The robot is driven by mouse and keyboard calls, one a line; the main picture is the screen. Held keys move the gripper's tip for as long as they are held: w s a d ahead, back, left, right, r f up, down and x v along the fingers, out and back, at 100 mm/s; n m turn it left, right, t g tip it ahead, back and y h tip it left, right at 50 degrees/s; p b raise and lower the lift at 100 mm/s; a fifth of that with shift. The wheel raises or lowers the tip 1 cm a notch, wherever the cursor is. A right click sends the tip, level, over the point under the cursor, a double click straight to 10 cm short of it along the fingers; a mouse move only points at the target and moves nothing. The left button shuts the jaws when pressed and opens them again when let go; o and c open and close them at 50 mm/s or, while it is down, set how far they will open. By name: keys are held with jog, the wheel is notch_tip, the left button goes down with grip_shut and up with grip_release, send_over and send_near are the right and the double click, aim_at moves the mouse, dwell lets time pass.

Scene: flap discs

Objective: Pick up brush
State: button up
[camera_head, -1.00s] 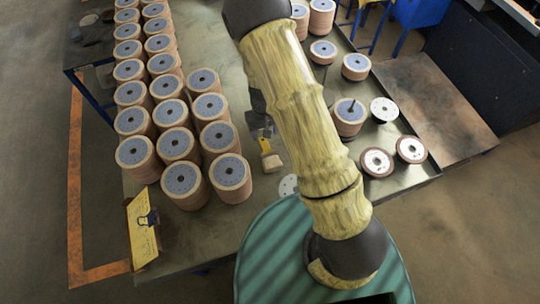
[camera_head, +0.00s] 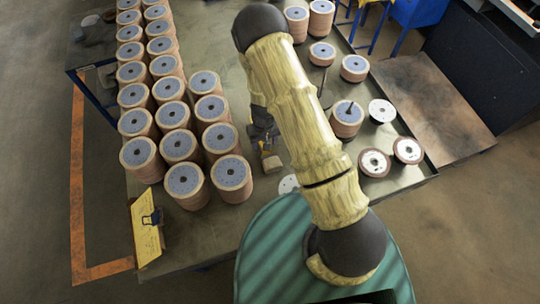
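The brush (camera_head: 271,163) lies on the metal table between the left stacks of flap discs and my arm. Its pale block-like end shows, with a bit of yellow above it. The rest of the brush is hidden under my gripper. My dark gripper (camera_head: 265,138) is over the brush's upper part, partly covered by my arm. I cannot tell whether the fingers touch the brush or how far apart they are.
Tall stacks of flap discs (camera_head: 230,175) stand close left of the brush. More discs (camera_head: 347,115) are right of my arm.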

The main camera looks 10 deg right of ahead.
jog(key=shift+f, duration=0.55)
jog(key=c, duration=1.1)
